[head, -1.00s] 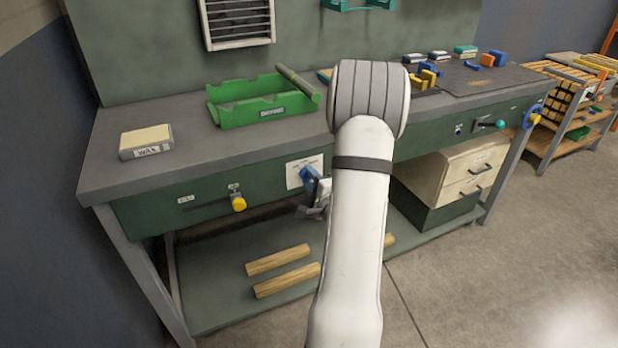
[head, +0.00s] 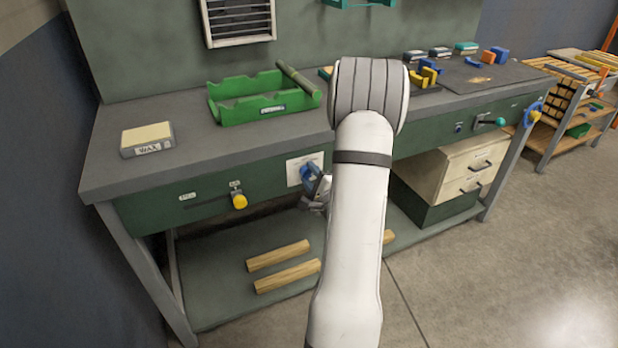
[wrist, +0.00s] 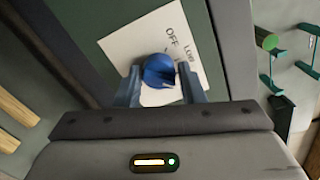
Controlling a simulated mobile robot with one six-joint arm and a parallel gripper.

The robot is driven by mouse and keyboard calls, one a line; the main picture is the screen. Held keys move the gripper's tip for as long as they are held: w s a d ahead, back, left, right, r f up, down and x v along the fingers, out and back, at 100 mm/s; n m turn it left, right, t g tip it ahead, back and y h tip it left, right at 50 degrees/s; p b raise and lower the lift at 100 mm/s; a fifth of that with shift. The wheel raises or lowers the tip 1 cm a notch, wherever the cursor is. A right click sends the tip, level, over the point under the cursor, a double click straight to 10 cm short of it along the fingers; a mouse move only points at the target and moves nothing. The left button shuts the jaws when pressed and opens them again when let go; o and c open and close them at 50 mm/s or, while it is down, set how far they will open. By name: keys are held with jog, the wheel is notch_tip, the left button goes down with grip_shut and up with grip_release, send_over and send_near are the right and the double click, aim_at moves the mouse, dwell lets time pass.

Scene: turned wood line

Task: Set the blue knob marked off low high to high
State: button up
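The blue knob (wrist: 159,71) sits on a white card (wrist: 150,38) on the green front of the workbench. OFF and LOW can be read on the card in the wrist view; any HIGH mark is not readable. My gripper (wrist: 160,84) has one finger on each side of the knob, with a small gap seeming to show at each side, so it looks open around it. In the head view the knob (head: 309,173) is partly covered by my gripper (head: 319,183). I cannot make out the knob's pointer direction.
A yellow-knobbed slider (head: 239,201) is on the bench front to the left. A green tray (head: 262,110) and a wax box (head: 148,139) stand on the bench top. A teal-ended lever (head: 500,121) and a blue wheel (head: 534,114) are to the right.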

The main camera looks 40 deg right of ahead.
jog(key=o, duration=0.3)
jog(key=shift+o, duration=0.2)
jog(key=v, duration=0.7)
jog(key=shift+s+a, duration=0.15)
jog(key=shift+s, duration=0.25)
jog(key=w+a+r+n+g+p, duration=0.4)
jog(key=a+r+n+g+p, duration=0.45)
jog(key=a+r+n, duration=0.35)
jog(key=s+a+r+n+g+y+p, duration=0.4)
jog(key=s+a+r+n+g+p, duration=0.2)
jog(key=s+a+r+n, duration=0.6)
jog(key=s+a+r+p, duration=0.1)
jog(key=s+a+p, duration=0.1)
jog(key=s+a, duration=0.2)
jog(key=shift+a+r+n, duration=0.2)
jog(key=shift+a+n, duration=0.2)
jog(key=shift+a, duration=0.3)
